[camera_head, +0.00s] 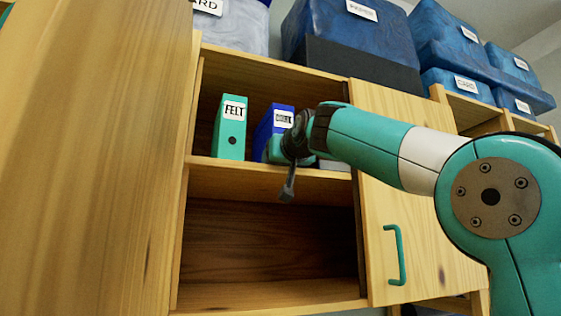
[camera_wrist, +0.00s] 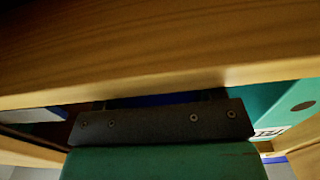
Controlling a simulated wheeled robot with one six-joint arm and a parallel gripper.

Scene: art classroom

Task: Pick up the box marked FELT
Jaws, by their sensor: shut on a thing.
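The box marked FELT (camera_head: 231,128) is teal. It stands upright on the cupboard's upper shelf, its label and round finger hole facing out. Part of it, with its label upside down, shows at the right of the wrist view (camera_wrist: 280,105). My gripper (camera_head: 286,174) is at the shelf's front edge, to the right of the FELT box and apart from it. A grey finger hangs below the shelf edge. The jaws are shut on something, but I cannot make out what. In the wrist view a dark bolted plate of my gripper lies close to a wooden board (camera_wrist: 150,60).
A blue box (camera_head: 268,124) with a white label stands behind my gripper, partly hidden. The shelf board (camera_head: 230,178) runs under the boxes. The lower compartment (camera_head: 260,245) is empty. A closed door with a teal handle (camera_head: 397,255) is at right. Large blue bins (camera_head: 350,35) stand on top.

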